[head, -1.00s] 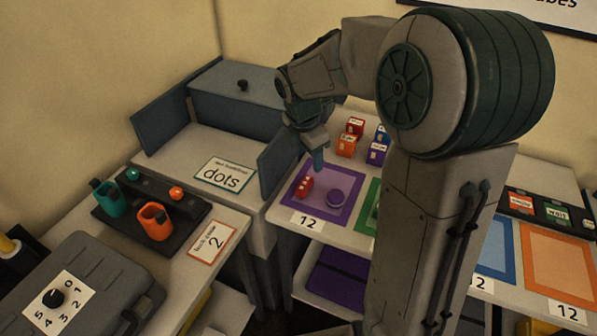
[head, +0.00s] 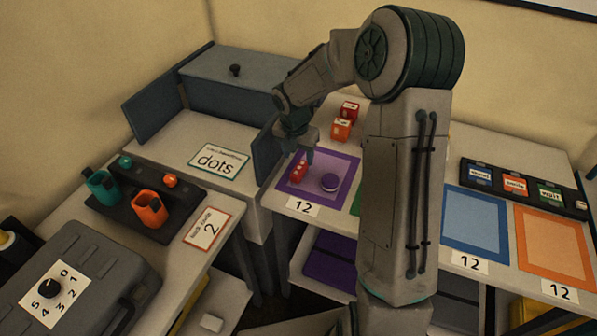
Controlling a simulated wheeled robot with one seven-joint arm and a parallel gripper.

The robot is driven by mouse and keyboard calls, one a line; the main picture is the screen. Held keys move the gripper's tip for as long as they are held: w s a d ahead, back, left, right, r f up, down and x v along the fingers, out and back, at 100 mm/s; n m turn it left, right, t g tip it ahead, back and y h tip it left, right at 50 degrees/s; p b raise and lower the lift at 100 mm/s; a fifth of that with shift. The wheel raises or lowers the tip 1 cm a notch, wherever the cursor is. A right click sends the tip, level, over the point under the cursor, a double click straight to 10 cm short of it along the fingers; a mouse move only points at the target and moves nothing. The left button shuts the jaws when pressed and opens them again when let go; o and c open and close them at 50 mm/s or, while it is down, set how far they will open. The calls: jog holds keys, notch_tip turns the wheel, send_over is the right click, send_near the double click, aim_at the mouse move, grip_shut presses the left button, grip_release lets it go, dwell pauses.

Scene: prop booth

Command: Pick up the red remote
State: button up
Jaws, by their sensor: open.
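A small red object with pale marks, which looks like the red remote (head: 298,172), lies on the left part of the purple mat (head: 336,163). My gripper (head: 299,151) is open, pointing down just above and behind the red object. One finger shows clearly to its upper right; the other is hard to make out. I cannot tell how large the gap above the remote is. Nothing shows held in the gripper.
Red (head: 349,109) and orange (head: 341,130) boxes stand behind the mat. A grey-blue cabinet door (head: 266,158) stands close on the left. My arm hides the table's middle.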

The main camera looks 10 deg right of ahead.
aim_at(299, 167)
notch_tip(299, 167, down, 5)
jog(key=shift+w+d+f, duration=0.1)
jog(key=shift+w+d, duration=0.05)
jog(key=c, duration=1.1)
